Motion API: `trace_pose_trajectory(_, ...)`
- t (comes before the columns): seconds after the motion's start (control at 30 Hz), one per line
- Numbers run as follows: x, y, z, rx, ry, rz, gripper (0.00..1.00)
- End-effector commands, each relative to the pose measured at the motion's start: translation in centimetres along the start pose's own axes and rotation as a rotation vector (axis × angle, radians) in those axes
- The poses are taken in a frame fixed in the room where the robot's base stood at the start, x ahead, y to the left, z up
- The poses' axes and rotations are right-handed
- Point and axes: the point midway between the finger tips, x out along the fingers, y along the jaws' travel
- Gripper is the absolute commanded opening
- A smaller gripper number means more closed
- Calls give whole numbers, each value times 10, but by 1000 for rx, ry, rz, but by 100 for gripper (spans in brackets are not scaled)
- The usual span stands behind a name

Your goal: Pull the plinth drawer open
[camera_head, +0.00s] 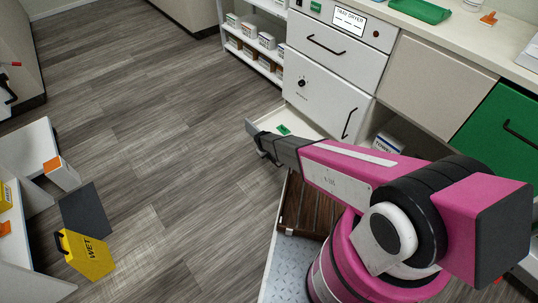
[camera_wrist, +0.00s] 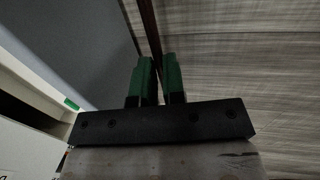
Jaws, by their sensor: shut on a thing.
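The plinth drawer (camera_head: 268,113) is low under the white tray dryer unit and stands out from it, with its pale inside showing. A small green item (camera_head: 284,130) lies inside, and it also shows in the wrist view (camera_wrist: 72,103). My gripper (camera_head: 262,145) is at the drawer's front. In the wrist view my gripper's green fingers (camera_wrist: 158,80) are closed around a dark bar (camera_wrist: 150,30), which looks like the drawer's handle. The grey drawer front (camera_wrist: 80,45) is left of the bar. My arm hides part of the drawer in the head view.
The tray dryer door (camera_head: 320,95) above is shut. A white shelf (camera_head: 255,50) with boxes stands beyond. The wooden floor (camera_head: 150,120) left of my gripper is clear.

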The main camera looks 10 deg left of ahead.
Motion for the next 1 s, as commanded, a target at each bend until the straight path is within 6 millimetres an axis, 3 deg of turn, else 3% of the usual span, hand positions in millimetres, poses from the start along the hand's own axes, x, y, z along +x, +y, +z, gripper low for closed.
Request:
trace_pose_trajectory(0.3,-1,0,-1,0,1,1,0)
trace_pose_trajectory(0.33,-1,0,-1,0,1,1,20)
trace_pose_trajectory(0.4,-1,0,-1,0,1,1,36)
trace_pose_trajectory(0.77,-3,0,0,0,0,0,36)
trace_pose_trajectory(1.0,-28,0,1,-1,1,1,36)
